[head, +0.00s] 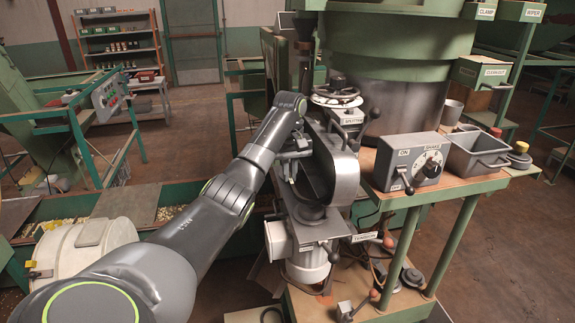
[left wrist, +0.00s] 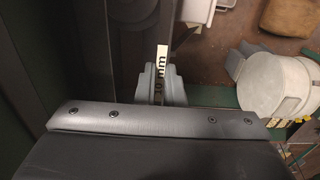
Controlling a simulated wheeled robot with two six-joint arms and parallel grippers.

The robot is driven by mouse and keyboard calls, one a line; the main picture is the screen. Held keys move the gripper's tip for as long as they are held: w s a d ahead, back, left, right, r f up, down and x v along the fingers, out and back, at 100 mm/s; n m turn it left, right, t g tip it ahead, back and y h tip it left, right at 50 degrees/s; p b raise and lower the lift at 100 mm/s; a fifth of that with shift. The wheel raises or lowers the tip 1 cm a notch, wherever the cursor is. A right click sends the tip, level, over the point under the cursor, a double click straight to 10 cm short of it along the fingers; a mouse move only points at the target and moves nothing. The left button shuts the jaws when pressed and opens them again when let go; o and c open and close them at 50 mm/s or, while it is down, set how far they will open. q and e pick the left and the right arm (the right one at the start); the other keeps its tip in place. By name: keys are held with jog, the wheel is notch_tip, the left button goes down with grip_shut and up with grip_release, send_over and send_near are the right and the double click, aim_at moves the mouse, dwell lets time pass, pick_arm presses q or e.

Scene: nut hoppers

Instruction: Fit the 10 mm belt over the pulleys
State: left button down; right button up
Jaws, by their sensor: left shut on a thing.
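My left arm reaches in from the left in the head view, and its gripper (head: 289,166) is at the left side of the machine's curved grey housing (head: 343,172). In the left wrist view the two grey fingers (left wrist: 160,84) are shut on a narrow strip with a white "10 mm" label (left wrist: 161,62), the 10 mm belt. The rest of the belt is hard to make out. A dark round part (head: 308,212), perhaps a pulley, shows below the housing. Other pulleys are hidden or cannot be told apart. A lever with a "TENSION" label (head: 364,238) is at lower right. My right gripper is not in view.
A handwheel (head: 335,95) stands above the housing. A control box (head: 411,163) and a grey bin (head: 474,152) sit on the bench to the right. A pale drum (head: 88,248) lies at left, also in the left wrist view (left wrist: 270,84).

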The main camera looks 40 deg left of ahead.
pick_arm(q)
jog(key=shift+d+f, duration=0.1)
jog(key=shift+f, duration=0.25)
jog(key=shift+s+f, duration=0.15)
jog(key=shift+f, duration=0.05)
jog(key=shift+s+f, duration=0.1)
jog(key=shift+f, duration=0.15)
jog(key=shift+s+f, duration=0.1)
jog(key=shift+f, duration=1.95)
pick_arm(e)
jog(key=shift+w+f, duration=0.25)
